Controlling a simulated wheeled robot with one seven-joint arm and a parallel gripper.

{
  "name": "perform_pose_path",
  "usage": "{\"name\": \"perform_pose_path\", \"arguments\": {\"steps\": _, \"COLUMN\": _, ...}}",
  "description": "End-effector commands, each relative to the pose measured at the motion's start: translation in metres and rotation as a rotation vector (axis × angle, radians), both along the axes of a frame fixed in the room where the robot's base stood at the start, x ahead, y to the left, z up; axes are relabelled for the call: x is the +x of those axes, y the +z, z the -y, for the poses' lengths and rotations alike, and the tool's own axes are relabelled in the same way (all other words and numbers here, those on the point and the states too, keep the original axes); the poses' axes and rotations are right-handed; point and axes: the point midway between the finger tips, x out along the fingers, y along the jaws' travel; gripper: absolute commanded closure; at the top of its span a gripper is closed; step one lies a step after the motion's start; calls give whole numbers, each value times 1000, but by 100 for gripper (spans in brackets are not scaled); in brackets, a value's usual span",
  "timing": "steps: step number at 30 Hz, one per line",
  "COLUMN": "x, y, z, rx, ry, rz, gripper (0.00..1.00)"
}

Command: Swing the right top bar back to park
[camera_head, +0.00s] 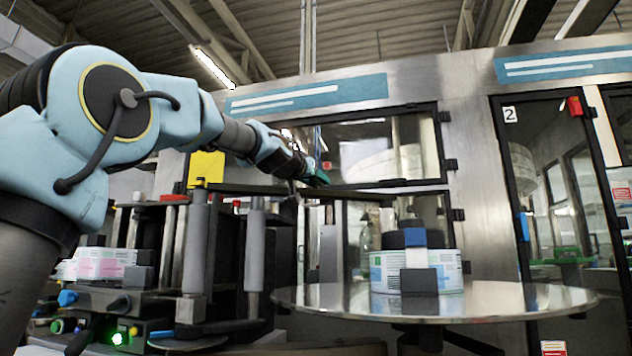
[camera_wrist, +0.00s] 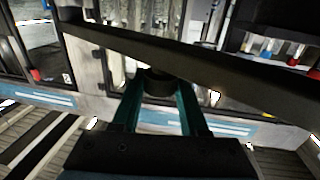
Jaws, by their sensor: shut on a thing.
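The top bar is a long dark bar (camera_head: 350,195) that runs level above the labeller's rollers and reaches right, towards the space above the round plate. In the wrist view the bar (camera_wrist: 235,72) crosses the picture from upper left to lower right. A round dark knob (camera_wrist: 158,84) shows at the bar, between the two teal fingers. My gripper (camera_head: 318,180) is at the bar from above, and the wrist view shows my gripper (camera_wrist: 160,90) shut on the knob. The fingertips are small and partly hidden in the head view.
A label reel (camera_head: 388,272) with a dark and blue hub stands on the round metal plate (camera_head: 520,300). Grey upright rollers (camera_head: 196,245) stand left of it. Glass-doored cabinets (camera_head: 470,130) close off the back. Open air lies above the plate.

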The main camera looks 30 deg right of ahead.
Motion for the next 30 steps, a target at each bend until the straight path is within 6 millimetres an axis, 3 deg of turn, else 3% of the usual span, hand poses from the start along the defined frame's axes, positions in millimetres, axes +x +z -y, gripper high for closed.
{"name": "perform_pose_path", "arguments": {"steps": 4, "x": 0, "y": 0, "z": 0, "rx": 0, "ry": 0, "rz": 0, "gripper": 100}}
{"name": "perform_pose_path", "arguments": {"steps": 30, "x": 0, "y": 0, "z": 0, "rx": 1, "ry": 0, "rz": -1, "gripper": 100}}
